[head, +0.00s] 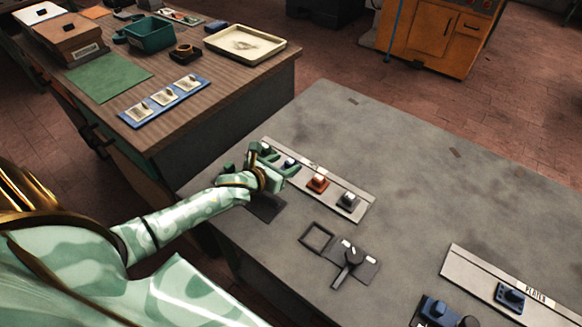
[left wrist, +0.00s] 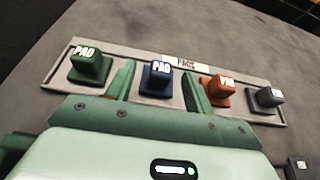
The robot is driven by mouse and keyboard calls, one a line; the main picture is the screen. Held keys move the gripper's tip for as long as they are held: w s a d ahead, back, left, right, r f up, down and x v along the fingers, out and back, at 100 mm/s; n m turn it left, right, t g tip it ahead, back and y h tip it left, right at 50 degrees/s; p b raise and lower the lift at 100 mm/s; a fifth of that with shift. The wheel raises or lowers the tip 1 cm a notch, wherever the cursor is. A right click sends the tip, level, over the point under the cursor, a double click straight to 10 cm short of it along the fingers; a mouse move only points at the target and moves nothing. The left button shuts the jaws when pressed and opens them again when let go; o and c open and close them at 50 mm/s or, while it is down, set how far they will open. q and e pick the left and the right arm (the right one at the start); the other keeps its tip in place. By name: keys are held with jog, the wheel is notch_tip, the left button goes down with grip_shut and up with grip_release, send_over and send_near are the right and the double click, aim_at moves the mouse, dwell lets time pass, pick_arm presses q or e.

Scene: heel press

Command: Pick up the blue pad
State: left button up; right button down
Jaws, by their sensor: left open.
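The blue pad (left wrist: 157,80) stands on a grey tray (left wrist: 55,73) in the left wrist view, with "PAD" on its top. It sits between a green pad (left wrist: 90,65) and an orange pad (left wrist: 218,89). A grey pad (left wrist: 266,98) is at the right end. My left gripper (left wrist: 157,86) is open, with one finger on each side of the blue pad. I cannot tell if the fingers touch it. In the head view the left gripper (head: 284,166) is over the tray's left part, and the blue pad (head: 290,162) is partly hidden by it. My right gripper is not in view.
A small black clamp fixture (head: 352,258) and a square frame (head: 317,237) lie on the grey table in front. A plates strip (head: 470,272) with a dark blue piece is at the right. The table's middle is clear. A wooden bench (head: 222,88) stands behind left.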

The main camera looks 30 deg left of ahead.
aim_at(290, 162)
pick_arm(q)
jog(key=x, duration=0.3)
jog(key=shift+w+d+f+b, duration=0.15)
jog(key=shift+f+b, duration=0.05)
jog(key=shift+b, duration=0.2)
jog(key=shift+r, duration=0.1)
jog(key=c, duration=1.1)
